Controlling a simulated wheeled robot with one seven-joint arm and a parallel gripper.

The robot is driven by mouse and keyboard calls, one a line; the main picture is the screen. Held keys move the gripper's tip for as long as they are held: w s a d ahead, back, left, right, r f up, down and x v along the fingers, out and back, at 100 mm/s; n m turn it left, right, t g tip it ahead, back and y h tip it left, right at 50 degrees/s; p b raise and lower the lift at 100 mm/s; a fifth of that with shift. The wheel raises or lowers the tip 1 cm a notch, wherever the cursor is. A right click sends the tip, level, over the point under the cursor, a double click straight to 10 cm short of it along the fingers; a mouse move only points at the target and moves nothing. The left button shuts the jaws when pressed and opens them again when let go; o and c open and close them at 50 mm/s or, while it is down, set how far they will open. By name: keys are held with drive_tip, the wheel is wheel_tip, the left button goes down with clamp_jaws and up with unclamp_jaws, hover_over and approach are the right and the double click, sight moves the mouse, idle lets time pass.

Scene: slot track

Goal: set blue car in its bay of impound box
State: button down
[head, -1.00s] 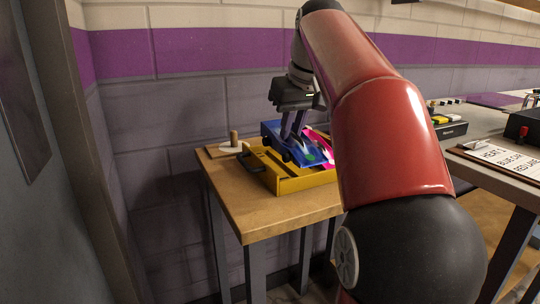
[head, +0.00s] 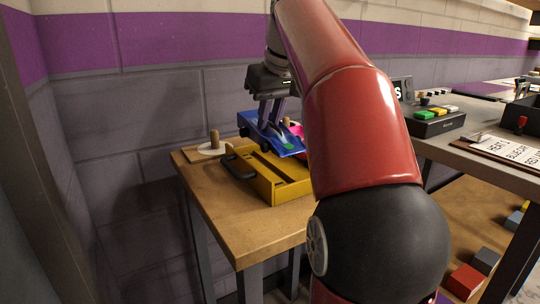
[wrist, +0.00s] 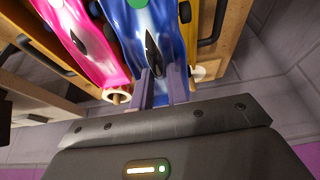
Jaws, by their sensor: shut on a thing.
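The blue car (head: 262,131) is in my gripper (head: 268,119), gripped near its rear half. It is over the back part of the yellow impound box (head: 262,190), its nose toward the front right and lower in the picture. Its tail reaches past the box's back left. I cannot tell whether its underside touches the box. A pink car (head: 297,130) is just right of it, partly hidden by my arm. In the wrist view the blue car (wrist: 170,32) lies between my fingers (wrist: 160,92), with the pink car (wrist: 88,40) close on its left.
The box has a dark handle (head: 238,163) on its left and stands on a wooden table (head: 232,225). A white disc with a wooden peg (head: 214,142) is behind left. A grey bench with a button box (head: 437,122) and clipboard (head: 515,148) stands at right.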

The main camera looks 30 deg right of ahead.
sight(271, 142)
drive_tip(key=shift+f+b, duration=0.65)
drive_tip(key=shift+f, duration=2)
drive_tip(key=shift+f, duration=0.2)
drive_tip(key=c, duration=1.4)
unclamp_jaws()
drive_tip(key=shift+o, duration=0.2)
drive_tip(key=shift+b, duration=0.35)
